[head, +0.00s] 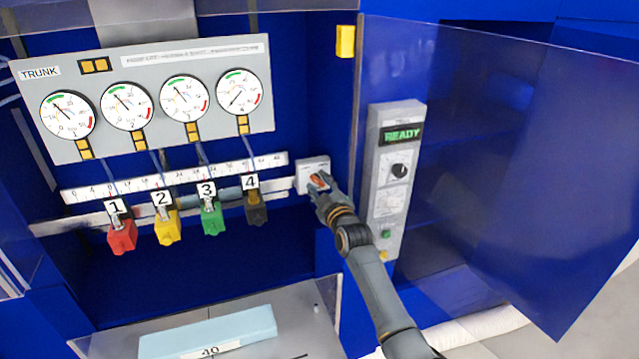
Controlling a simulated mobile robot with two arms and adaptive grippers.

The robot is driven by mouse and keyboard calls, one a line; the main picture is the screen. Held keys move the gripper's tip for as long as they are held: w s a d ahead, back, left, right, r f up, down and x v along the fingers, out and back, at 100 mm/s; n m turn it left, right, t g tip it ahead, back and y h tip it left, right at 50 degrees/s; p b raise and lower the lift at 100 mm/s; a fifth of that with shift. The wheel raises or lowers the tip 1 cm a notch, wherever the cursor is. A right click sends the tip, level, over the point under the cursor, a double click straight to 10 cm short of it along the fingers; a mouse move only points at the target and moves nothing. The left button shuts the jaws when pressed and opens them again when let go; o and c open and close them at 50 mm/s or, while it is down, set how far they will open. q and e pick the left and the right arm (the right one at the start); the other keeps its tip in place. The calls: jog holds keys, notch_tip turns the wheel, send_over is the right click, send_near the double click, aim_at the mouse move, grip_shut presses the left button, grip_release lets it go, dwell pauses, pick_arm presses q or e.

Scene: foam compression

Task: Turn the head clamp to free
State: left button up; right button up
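The handle's exact angle and the plate's small print are too small to read. My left gripper is not in view.
Red (121,236), yellow (167,230), green (213,220) and dark (257,210) numbered clamps hang left of the plate, below the gauge panel (60,88). A control box (380,165) reading READY stands right, behind a transparent door (500,150). A light-blue foam block (215,330) lies below.

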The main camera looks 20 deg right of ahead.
jog(key=shift+w, duration=0.1)
grip_shut()
dwell(0.4)
jog(key=m, duration=0.4)
jog(key=shift+m+b, duration=0.3)
jog(key=m, duration=0.4)
jog(key=shift+m, duration=0.3)
jog(key=m, duration=0.4)
jog(key=shift+m, duration=2.4)
